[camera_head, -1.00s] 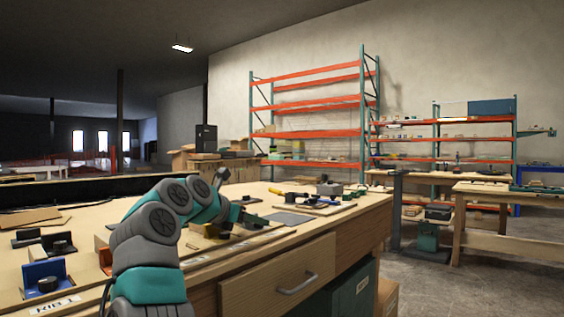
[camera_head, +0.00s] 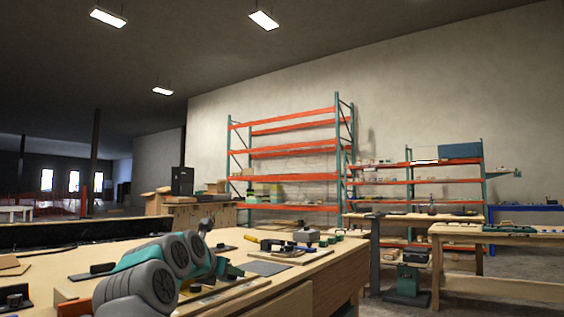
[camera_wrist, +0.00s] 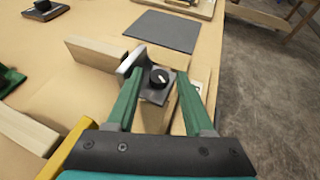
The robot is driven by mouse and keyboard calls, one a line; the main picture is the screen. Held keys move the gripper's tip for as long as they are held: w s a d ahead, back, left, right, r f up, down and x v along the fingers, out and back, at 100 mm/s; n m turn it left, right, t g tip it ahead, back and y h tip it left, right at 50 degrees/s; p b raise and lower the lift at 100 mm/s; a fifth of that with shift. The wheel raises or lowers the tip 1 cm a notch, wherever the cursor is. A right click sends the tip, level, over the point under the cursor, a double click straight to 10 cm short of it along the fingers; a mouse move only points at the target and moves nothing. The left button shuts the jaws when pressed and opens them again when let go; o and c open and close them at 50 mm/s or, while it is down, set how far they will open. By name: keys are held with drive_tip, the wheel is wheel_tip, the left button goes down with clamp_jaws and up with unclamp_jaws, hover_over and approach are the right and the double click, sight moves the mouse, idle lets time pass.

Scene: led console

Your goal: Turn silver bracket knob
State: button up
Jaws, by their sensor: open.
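The silver bracket (camera_wrist: 131,60) stands on the wooden workbench in the wrist view, with an upright plate and a flat grey base. A round black knob (camera_wrist: 159,78) with a light pointer mark sits on that base. My gripper (camera_wrist: 160,71) is open, its two green fingers on either side of the knob in the picture. The right finger shows a gap to the knob; I cannot tell whether the left finger touches the bracket. In the head view my gripper (camera_head: 228,271) is low over the bench, and the bracket is not clear there.
A wooden block (camera_wrist: 92,53) adjoins the bracket's left side. A dark grey mat (camera_wrist: 165,31) lies beyond it. Another black-knobbed piece (camera_wrist: 44,8) is at the upper left. A yellow bar (camera_wrist: 66,148) is close at lower left. The bench edge is at the right.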

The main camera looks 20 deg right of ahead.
drive_tip(key=shift+a+n+t+y, duration=0.1)
drive_tip(key=shift+n+t+y, duration=0.5)
drive_tip(key=shift+n+y, duration=0.4)
drive_tip(key=shift+s+n+y, duration=0.15)
drive_tip(key=shift+n+y, duration=0.35)
drive_tip(key=shift+y, duration=0.1)
drive_tip(key=shift+d+f+n+t+y+b, duration=0.15)
drive_tip(key=shift+d+n+t+y, duration=0.2)
drive_tip(key=shift+n+y, duration=0.7)
drive_tip(key=shift+d+r+n+t+y+b, duration=0.15)
drive_tip(key=shift+d+n+t+y, duration=0.15)
drive_tip(key=shift+n+y, duration=0.7)
drive_tip(key=shift+d+f+n+g+y+b, duration=0.15)
drive_tip(key=shift+d+n+y+b, duration=0.1)
drive_tip(key=shift+n+y+b, duration=0.75)
drive_tip(key=shift+d+r+n+g+y+b, duration=0.1)
drive_tip(key=shift+d+n+y+b, duration=0.25)
drive_tip(key=shift+n+y, duration=0.7)
drive_tip(key=shift+d+n+g+y+b, duration=0.1)
drive_tip(key=shift+n+g+y+b, duration=0.8)
drive_tip(key=shift+y, duration=0.9)
drive_tip(key=shift+n+y, duration=0.3)
drive_tip(key=shift+n, duration=0.2)
